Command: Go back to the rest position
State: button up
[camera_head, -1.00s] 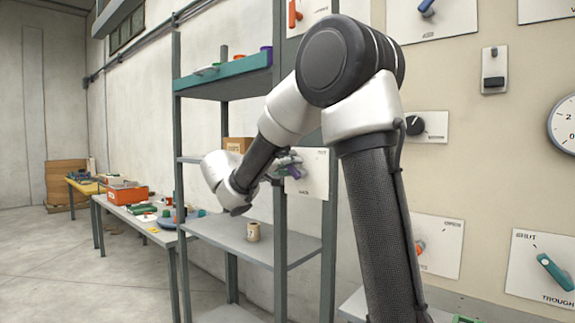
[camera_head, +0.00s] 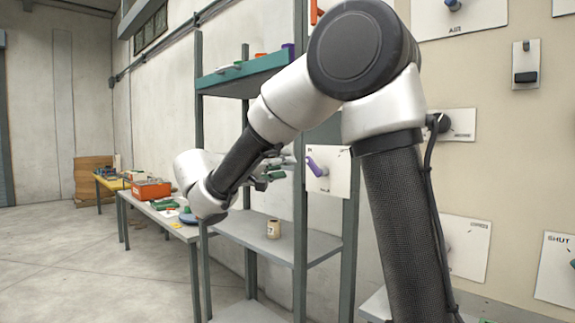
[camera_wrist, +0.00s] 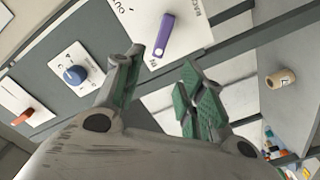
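My gripper (camera_head: 274,168) is in front of the shelf rack in the head view, left of a white panel (camera_head: 342,172) with a purple lever (camera_head: 317,167). There is a gap between the gripper and the lever. In the wrist view my gripper (camera_wrist: 162,60) has its green-padded fingers spread, with nothing between them. The purple lever (camera_wrist: 165,35) shows there beyond the fingertips, apart from them, on its white plate. My arm is bent, its forearm reaching left and down across the rack.
A beige cup-like item (camera_head: 273,229) stands on the grey shelf (camera_head: 245,228). A side table (camera_head: 146,206) at left carries an orange bin (camera_head: 151,189). More wall panels with knobs are at right. The floor (camera_head: 100,270) at left is clear.

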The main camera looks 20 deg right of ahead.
dwell(0.4)
jog(key=s+d+f+n+g+y, duration=0.2)
jog(key=s+f+n+y, duration=0.2)
jog(key=f, duration=0.4)
jog(key=s+d+f+n+g+y, duration=0.25)
jog(key=s+f+n, duration=0.2)
jog(key=f, duration=0.25)
jog(key=s+f+m+t+y, duration=0.1)
jog(key=s+y, duration=0.4)
jog(key=s, duration=0.5)
jog(key=s+f+m+t+y, duration=0.1)
jog(key=s+f+m+y, duration=0.1)
jog(key=s+y, duration=0.3)
jog(key=shift+s+m+t, duration=0.35)
jog(key=shift+s, duration=2)
jog(key=shift+a+y, duration=0.1)
jog(key=shift+y, duration=0.15)
